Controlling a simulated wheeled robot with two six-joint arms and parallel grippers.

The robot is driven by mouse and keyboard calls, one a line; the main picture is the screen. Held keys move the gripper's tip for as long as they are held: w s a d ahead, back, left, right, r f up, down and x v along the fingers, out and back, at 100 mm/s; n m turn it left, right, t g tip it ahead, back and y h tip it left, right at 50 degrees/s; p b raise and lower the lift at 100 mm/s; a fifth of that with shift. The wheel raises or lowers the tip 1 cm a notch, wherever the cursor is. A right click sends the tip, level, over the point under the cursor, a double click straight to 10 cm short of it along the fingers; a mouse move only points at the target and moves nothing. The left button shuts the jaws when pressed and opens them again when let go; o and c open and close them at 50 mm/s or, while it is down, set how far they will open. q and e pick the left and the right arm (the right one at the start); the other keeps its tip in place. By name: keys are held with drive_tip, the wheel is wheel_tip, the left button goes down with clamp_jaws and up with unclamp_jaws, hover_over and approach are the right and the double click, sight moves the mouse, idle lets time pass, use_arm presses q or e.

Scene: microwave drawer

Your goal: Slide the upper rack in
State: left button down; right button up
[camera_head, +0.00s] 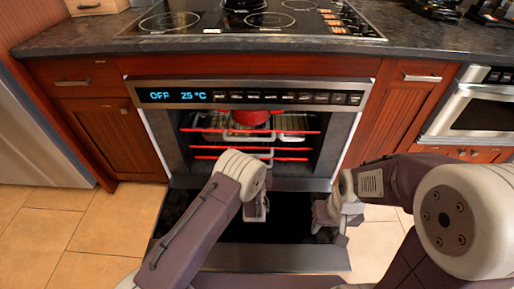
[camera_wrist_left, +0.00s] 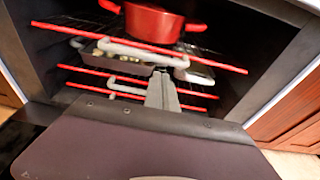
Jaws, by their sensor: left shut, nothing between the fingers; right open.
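The upper rack (camera_head: 200,130) has a red front bar and a pale looped handle, inside the open oven. A red pot (camera_head: 250,118) stands on it. In the left wrist view, the upper rack's red bar (camera_wrist_left: 215,64) crosses the top, with the pot (camera_wrist_left: 152,22) above. My left gripper (camera_head: 258,208) is partly hidden by its own arm in the head view. In the wrist view, it (camera_wrist_left: 161,73) is shut and empty, in front of the racks and below the upper bar; contact cannot be told. My right gripper (camera_head: 335,212) is open and empty, right of the left one.
More red-fronted racks (camera_head: 292,158) lie below, with a tray (camera_wrist_left: 110,58) under the upper rack in the wrist view. The oven door (camera_head: 290,260) is folded down. Oven side walls, wooden cabinets (camera_head: 120,135) and the counter above (camera_head: 430,48) bound the space.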

sight(258, 141)
use_arm(q)
drive_tip(key=w+b, duration=0.1)
drive_tip(key=w, duration=0.2)
drive_tip(key=w+f+b, duration=0.1)
drive_tip(key=w+b, duration=0.1)
drive_tip(key=w, duration=0.2)
drive_tip(key=w+f+b, duration=0.1)
drive_tip(key=w+b, duration=0.1)
drive_tip(key=w, duration=0.2)
drive_tip(key=shift+f, duration=0.1)
use_arm(e)
wheel_tip(258, 141, down, 6)
drive_tip(key=shift+r, duration=0.2)
drive_tip(key=shift+f, duration=0.1)
